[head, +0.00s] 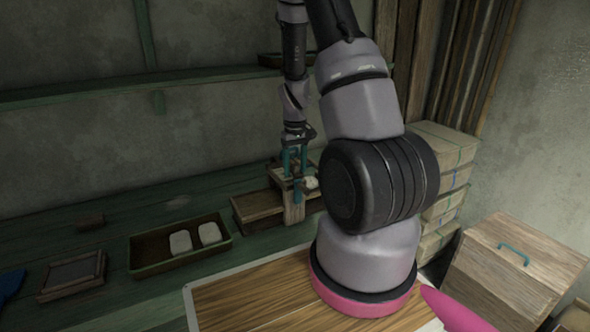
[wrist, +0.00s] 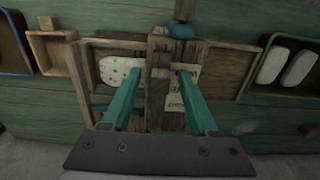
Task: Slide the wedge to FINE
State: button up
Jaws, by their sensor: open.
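My gripper (head: 293,160) points down over a small wooden fixture on the green bench in the head view. In the wrist view my gripper (wrist: 161,74) is open, with one teal finger on each side of an upright wooden piece (wrist: 159,90). This piece looks like the wedge, but I cannot be sure. Whether the fingers touch it is unclear. Pale paper labels (wrist: 182,98) with dark lettering lie right of it, partly hidden by the right finger; I cannot read FINE on them. A white speckled piece (wrist: 117,71) lies to the left.
A dark tray (head: 142,266) with two white blocks stands left of the fixture. A small framed box (head: 72,275) is farther left. Stacked boxes (head: 448,160) and a wooden chest with a teal handle (head: 514,265) stand at right. Open bench lies behind the tray.

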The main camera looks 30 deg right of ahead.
jog(key=c, duration=0.9)
jog(key=shift+w+d, duration=0.15)
jog(key=shift+w, duration=1.15)
jog(key=o, duration=0.9)
jog(key=shift+d, duration=0.1)
jog(key=shift+o, duration=0.2)
jog(key=shift+a+r, duration=0.15)
jog(key=shift+r, duration=1.6)
jog(key=shift+a+r, duration=0.15)
jog(key=shift+r, duration=1.6)
